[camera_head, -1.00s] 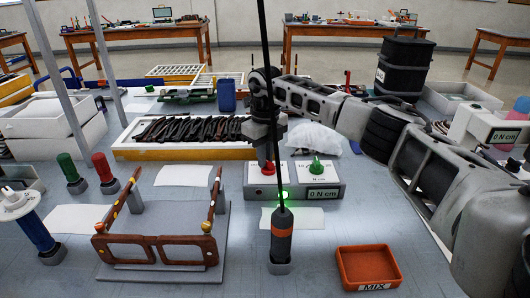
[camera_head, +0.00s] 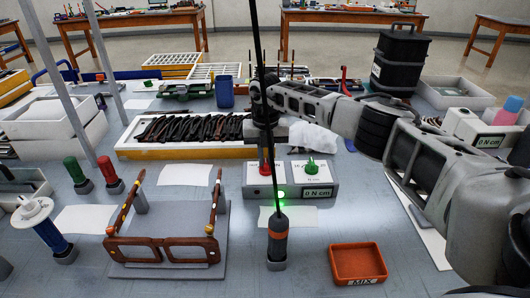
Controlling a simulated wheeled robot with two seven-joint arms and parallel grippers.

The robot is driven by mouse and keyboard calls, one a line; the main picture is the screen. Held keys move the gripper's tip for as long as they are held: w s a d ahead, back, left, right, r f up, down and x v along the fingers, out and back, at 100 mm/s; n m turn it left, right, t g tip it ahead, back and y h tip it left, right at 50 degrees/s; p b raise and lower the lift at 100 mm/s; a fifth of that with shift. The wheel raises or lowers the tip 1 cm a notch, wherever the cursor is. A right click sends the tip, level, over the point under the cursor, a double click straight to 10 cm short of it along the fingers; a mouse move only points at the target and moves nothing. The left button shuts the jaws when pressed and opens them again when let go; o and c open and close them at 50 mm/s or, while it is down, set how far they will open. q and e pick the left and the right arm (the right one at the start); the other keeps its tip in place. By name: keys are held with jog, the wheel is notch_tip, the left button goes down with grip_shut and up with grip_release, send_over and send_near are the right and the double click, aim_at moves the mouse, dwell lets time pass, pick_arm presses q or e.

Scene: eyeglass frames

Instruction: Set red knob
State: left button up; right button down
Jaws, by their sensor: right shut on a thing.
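A grey control box (camera_head: 318,192) stands mid-table with a red knob (camera_head: 265,170) on its left side and a green knob (camera_head: 309,166) on its right. Its front display reads 0 N cm, and a small green light glows low on the front. My right gripper (camera_head: 266,157) points down from above and is shut on the red knob, partly hidden by a thin dark pole in front. My left gripper is not in view.
A dark upright tool (camera_head: 278,240) hangs on the pole before the box. Brown eyeglass frames (camera_head: 160,248) sit on a grey stand at left. An orange MIX tray (camera_head: 358,263) lies at front right. A bin of dark frames (camera_head: 184,129) stands behind.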

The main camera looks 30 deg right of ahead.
aim_at(266, 160)
jog(key=shift+r+m, duration=0.1)
jog(key=shift+m, duration=0.2)
jog(key=c, duration=1.5)
grip_release()
jog(key=shift+o, duration=0.2)
notch_tip(266, 160, up, 16)
jog(key=shift+b, duration=0.3)
